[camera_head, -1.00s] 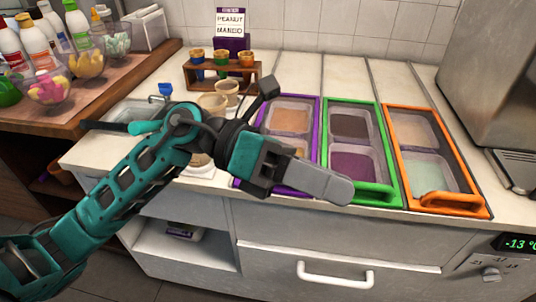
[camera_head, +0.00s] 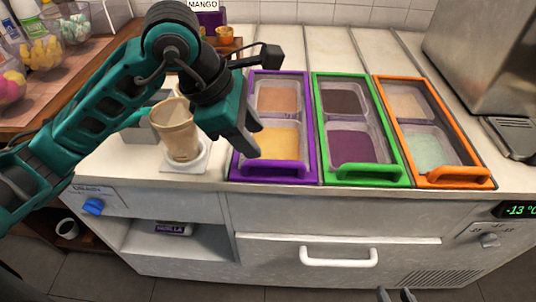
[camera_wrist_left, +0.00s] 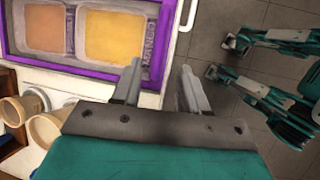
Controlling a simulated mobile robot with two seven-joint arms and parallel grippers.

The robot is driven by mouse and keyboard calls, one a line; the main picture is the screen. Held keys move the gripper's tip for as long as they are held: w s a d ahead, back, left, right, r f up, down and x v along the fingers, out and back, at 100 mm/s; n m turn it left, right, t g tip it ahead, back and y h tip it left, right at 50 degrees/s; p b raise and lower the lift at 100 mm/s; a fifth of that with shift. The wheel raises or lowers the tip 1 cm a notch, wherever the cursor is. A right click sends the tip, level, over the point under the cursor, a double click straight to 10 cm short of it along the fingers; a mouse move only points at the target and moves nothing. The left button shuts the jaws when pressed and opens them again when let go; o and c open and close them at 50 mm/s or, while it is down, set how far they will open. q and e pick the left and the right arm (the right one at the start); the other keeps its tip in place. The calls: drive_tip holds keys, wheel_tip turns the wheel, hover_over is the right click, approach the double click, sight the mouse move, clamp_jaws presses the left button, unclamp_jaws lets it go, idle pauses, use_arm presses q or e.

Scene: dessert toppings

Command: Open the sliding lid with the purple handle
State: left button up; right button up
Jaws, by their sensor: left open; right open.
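The purple-framed sliding lid (camera_head: 313,130) lies over an orange-brown tub and a yellow tub at the left of three lids. Its purple handle (camera_head: 272,171) runs along the near end. My left gripper (camera_head: 250,150) is open and empty, above the lid's left near part and pointing down. In the left wrist view its two fingers (camera_wrist_left: 160,85) stand apart beside the lid's purple frame (camera_wrist_left: 85,68); I see no contact. My right gripper (camera_head: 396,295) is open at the bottom edge, low in front of the counter, only its tips showing.
Green-framed (camera_head: 391,150) and orange-framed (camera_head: 450,145) lids lie to the right. A tan cup (camera_head: 177,130) stands on a white base (camera_head: 185,165) left of the purple lid, close to my left arm. A white drawer handle (camera_head: 338,258) projects below the counter.

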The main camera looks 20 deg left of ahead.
sight(272, 161)
use_arm(q)
drive_tip(key=x, duration=0.7)
drive_tip(key=shift+w+d+f, duration=0.15)
drive_tip(key=shift+f, duration=0.2)
clamp_jaws()
